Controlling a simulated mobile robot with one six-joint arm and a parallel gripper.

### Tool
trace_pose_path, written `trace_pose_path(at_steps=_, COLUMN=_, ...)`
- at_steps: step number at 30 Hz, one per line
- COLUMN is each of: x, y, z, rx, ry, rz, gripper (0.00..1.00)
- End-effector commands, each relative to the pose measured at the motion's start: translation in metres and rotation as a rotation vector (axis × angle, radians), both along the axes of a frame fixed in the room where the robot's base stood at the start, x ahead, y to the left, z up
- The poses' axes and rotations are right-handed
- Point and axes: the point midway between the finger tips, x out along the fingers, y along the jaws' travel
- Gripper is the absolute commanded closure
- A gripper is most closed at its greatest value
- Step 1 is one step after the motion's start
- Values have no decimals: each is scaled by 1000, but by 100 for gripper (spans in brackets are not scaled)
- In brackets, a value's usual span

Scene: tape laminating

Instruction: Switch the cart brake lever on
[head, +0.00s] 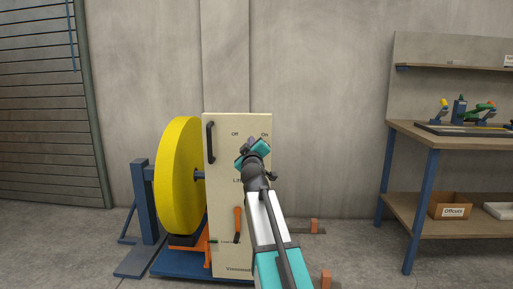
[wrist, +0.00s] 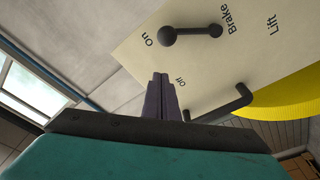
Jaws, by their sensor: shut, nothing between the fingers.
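The brake lever (wrist: 190,32) is a short dark bar with a round knob on the cream cart panel (head: 222,190). In the wrist view its knob lies beside the "On" label and the bar points toward it, with the other end near the word "Brake". The "Off" label lies lower, near my fingers. My gripper (wrist: 161,80) is shut and empty, in front of the panel and apart from the lever. In the head view my gripper (head: 246,149) is below the "Off" and "On" labels.
A black handle (head: 210,142) stands out at the panel's upper left. A large yellow roll (head: 180,178) is mounted left of the panel. An orange lever (head: 237,224) sits lower on it.

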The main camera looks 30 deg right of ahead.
Motion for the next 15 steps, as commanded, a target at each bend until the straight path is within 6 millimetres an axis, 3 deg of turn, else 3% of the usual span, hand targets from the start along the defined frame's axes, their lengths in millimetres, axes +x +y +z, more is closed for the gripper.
trace_pose_path(at_steps=15, x=-44, y=19, z=-5, rx=0, ry=0, rz=0, gripper=100)
